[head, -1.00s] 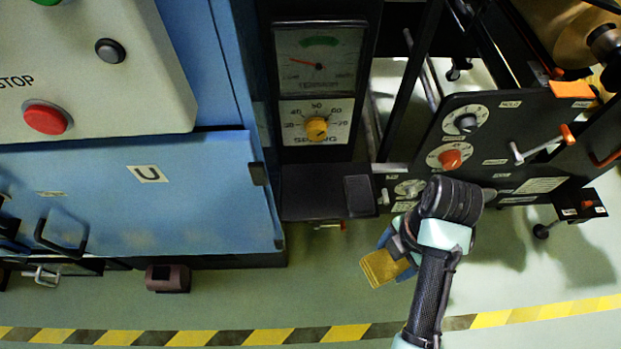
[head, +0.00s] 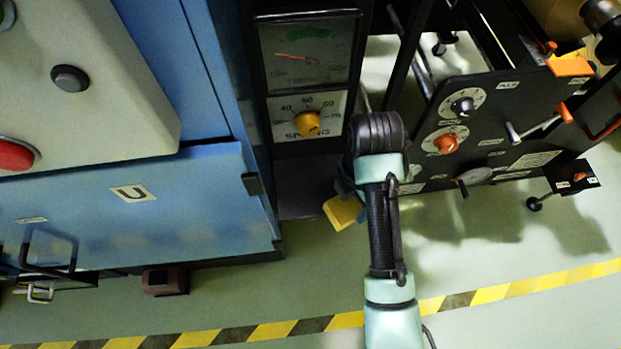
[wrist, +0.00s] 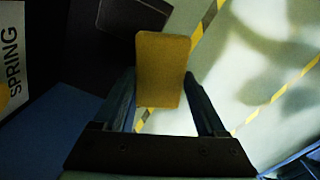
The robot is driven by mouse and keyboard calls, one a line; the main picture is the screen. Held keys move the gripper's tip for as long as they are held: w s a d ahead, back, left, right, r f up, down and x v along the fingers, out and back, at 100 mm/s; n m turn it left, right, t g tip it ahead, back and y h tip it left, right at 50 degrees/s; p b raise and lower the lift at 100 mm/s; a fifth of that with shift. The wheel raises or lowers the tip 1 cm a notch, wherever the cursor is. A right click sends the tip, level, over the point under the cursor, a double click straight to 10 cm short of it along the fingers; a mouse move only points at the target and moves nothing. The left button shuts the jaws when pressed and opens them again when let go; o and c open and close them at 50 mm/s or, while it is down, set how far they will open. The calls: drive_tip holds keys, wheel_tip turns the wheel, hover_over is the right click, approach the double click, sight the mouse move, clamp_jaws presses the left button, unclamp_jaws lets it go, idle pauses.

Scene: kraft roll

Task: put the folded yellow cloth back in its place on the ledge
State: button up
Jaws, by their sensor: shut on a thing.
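The folded yellow cloth (head: 342,212) shows beside my arm in the head view, partly hidden by it. In the wrist view the cloth (wrist: 160,70) is a flat yellow rectangle between the two fingers of my gripper (wrist: 159,78), which is shut on it and holds it up in the air. The dark ledge (head: 297,195) juts out below the spring dial panel, just left of the cloth in the head view. My arm hides its right part. In the wrist view a dark surface (wrist: 72,55) lies left of the cloth, apart from it.
A spring dial (head: 307,123) with a yellow knob and a gauge are above the ledge. A blue cabinet (head: 140,215) stands left. A black control panel (head: 490,125) with knobs and levers stands right. The green floor with a striped line (head: 470,299) is open in front.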

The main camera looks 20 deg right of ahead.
drive_tip(key=b, duration=0.2)
hover_over(311, 189)
drive_tip(key=shift+s+f, duration=0.1)
drive_tip(key=shift+f, duration=0.6)
wheel_tip(311, 189, down, 6)
drive_tip(key=b, duration=0.2)
drive_tip(key=shift+r+b, duration=0.15)
drive_tip(key=shift+b, duration=0.15)
drive_tip(key=o, duration=1.1)
drive_tip(key=shift+o, duration=0.2)
wheel_tip(311, 189, up, 8)
drive_tip(key=p, duration=0.2)
drive_tip(key=shift+p, duration=0.4)
drive_tip(key=shift+f, duration=0.2)
